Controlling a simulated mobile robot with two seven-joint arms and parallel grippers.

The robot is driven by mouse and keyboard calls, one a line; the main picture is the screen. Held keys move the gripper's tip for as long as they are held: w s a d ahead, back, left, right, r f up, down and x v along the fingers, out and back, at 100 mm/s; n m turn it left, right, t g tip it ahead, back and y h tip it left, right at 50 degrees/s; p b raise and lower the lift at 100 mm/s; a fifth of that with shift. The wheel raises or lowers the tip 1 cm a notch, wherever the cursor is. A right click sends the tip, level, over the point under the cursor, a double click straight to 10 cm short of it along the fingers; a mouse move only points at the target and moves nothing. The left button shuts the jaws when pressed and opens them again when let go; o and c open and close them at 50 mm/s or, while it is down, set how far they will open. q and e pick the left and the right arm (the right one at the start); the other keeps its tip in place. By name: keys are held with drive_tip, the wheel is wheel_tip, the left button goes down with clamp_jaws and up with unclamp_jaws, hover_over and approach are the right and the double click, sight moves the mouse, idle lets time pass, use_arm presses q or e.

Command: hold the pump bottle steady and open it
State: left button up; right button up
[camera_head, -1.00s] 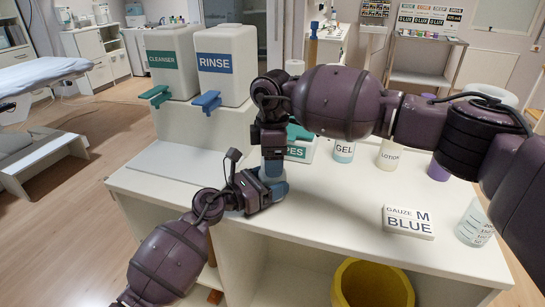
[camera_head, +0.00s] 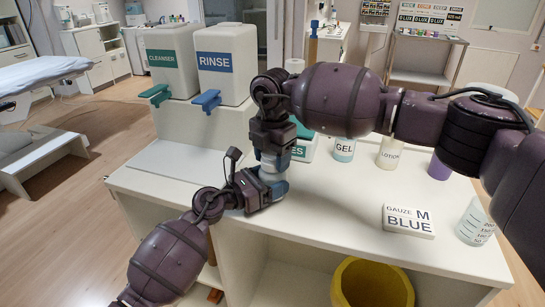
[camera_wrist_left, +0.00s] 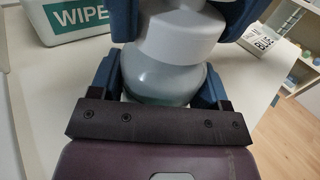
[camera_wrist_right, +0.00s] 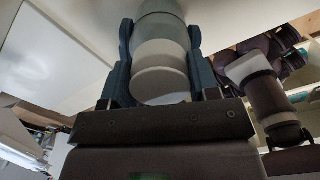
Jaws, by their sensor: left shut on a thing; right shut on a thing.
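The pump bottle, pale grey-white, stands between my two grippers in the head view (camera_head: 269,170). Its body (camera_wrist_left: 165,78) and white upper part (camera_wrist_left: 178,42) show in the left wrist view. My left gripper (camera_head: 268,186) is shut on the lower body from the front, one blue finger on each side. My right gripper (camera_head: 275,155) comes down from above and is shut on the white top (camera_wrist_right: 160,85), with its blue fingers on either side in the right wrist view. I cannot tell whether the top is loose from the body. No spout shows.
The white counter carries a wipes box (camera_head: 303,147), a gel bottle (camera_head: 344,150), a lotion bottle (camera_head: 389,153), a gauze box (camera_head: 408,220) and a clear beaker (camera_head: 474,222). Cleanser (camera_head: 172,62) and rinse (camera_head: 226,65) dispensers stand behind left. A yellow bin (camera_head: 372,284) is below.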

drive_tip(key=n, duration=2.6)
drive_tip(key=shift+r, duration=0.1)
drive_tip(key=n, duration=1.8)
drive_tip(key=shift+n, duration=0.4)
